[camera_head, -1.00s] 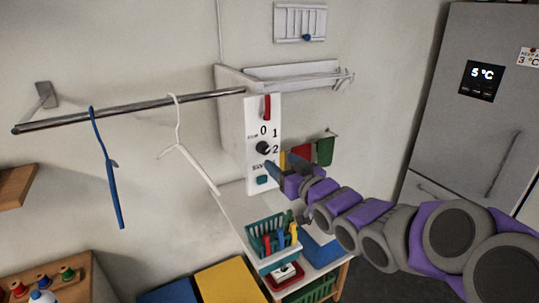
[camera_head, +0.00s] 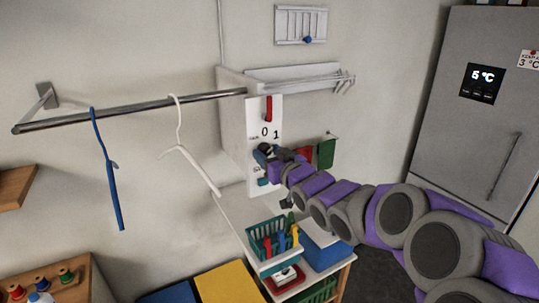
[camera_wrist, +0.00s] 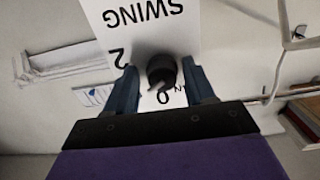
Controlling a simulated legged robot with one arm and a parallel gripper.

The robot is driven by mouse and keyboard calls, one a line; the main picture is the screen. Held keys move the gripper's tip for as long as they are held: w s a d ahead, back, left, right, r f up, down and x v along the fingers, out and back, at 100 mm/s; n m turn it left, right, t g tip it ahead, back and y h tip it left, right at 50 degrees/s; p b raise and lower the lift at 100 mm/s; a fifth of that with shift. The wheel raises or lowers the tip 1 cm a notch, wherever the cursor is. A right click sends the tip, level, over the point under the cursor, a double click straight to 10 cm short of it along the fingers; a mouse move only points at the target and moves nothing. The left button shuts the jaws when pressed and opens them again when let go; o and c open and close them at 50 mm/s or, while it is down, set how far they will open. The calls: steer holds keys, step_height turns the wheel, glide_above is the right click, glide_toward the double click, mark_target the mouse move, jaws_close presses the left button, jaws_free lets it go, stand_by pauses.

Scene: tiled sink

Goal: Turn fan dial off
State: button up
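The fan dial is a black round knob (camera_wrist: 162,72) on a white panel (camera_wrist: 150,22) marked 0, 1, 2 and SWING; the wrist view shows it upside down. My gripper (camera_wrist: 164,88) is open, with one blue finger on each side of the knob. I cannot tell whether the fingers touch it. In the head view my gripper (camera_head: 268,154) is at the panel (camera_head: 262,122) and hides the knob and the 2. The 0 and 1 stay visible above it. A red switch or lever (camera_head: 268,108) is at the panel's top.
A metal rail with a blue hanger (camera_head: 112,180) and a white hanger (camera_head: 190,155) is at left. A wall rack (camera_head: 290,76) is above the panel. A green basket (camera_head: 262,240) with clothespins stands below. A fridge (camera_head: 480,110) is at right.

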steer(key=shift+a, duration=0.1)
steer(key=c, duration=0.8)
steer(key=shift+n, duration=0.4)
steer(key=shift+f+n, duration=0.1)
steer(key=shift+n, duration=0.9)
steer(key=n, duration=0.3)
steer(key=shift+n+b, duration=0.4)
steer(key=n+b, duration=0.1)
steer(key=n, duration=0.4)
steer(key=shift+w+b, duration=0.1)
steer(key=shift+b, duration=0.25)
steer(key=shift+n, duration=0.3)
